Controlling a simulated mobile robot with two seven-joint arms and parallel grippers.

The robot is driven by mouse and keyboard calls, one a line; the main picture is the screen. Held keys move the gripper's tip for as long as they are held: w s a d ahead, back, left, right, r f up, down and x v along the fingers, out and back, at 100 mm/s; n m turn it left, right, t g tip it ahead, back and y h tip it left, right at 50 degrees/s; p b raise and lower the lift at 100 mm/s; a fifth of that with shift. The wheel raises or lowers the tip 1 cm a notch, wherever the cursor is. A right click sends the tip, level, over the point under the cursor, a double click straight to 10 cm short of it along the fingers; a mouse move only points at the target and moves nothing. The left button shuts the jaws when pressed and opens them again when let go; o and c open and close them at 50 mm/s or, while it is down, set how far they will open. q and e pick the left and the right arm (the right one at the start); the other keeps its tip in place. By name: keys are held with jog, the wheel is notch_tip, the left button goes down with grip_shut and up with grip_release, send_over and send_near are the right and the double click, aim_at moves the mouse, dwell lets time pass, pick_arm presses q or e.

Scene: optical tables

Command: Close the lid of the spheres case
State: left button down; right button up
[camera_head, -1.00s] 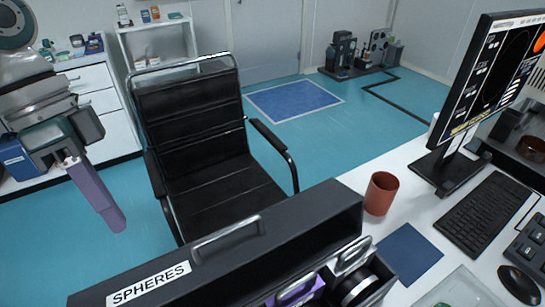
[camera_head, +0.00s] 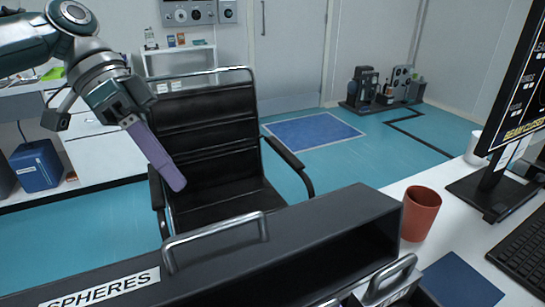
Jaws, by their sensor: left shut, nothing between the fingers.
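The spheres case shows at the bottom, cut off by the frame edge. Its dark grey lid (camera_head: 330,235) stands raised, with a white label reading SPHERES (camera_head: 98,290) and a metal handle (camera_head: 215,240). Part of the case's lower body, with another metal handle (camera_head: 390,275), shows at the bottom right of the lid; its contents are mostly hidden. My left gripper (camera_head: 175,182) has purple fingers, shut and empty. They point down and right, above and beyond the lid in the picture, in front of the chair, with no visible contact.
A black armchair (camera_head: 205,120) stands behind the case. A red-brown cup (camera_head: 420,213), a dark blue pad (camera_head: 460,280), a monitor (camera_head: 520,90) and a keyboard (camera_head: 530,250) are on the white table at right. Open floor lies beyond.

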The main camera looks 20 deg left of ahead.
aim_at(196, 242)
pick_arm(q)
jog(key=d+p, duration=0.1)
jog(key=s+d+f+p, duration=0.1)
jog(key=s+d, duration=0.1)
jog(key=shift+d+f+p, duration=0.3)
jog(key=shift+d+p, duration=0.05)
jog(key=shift+p, duration=0.05)
jog(key=shift+s+d+f, duration=0.15)
jog(key=shift+s+d, duration=0.15)
jog(key=shift+d, duration=0.2)
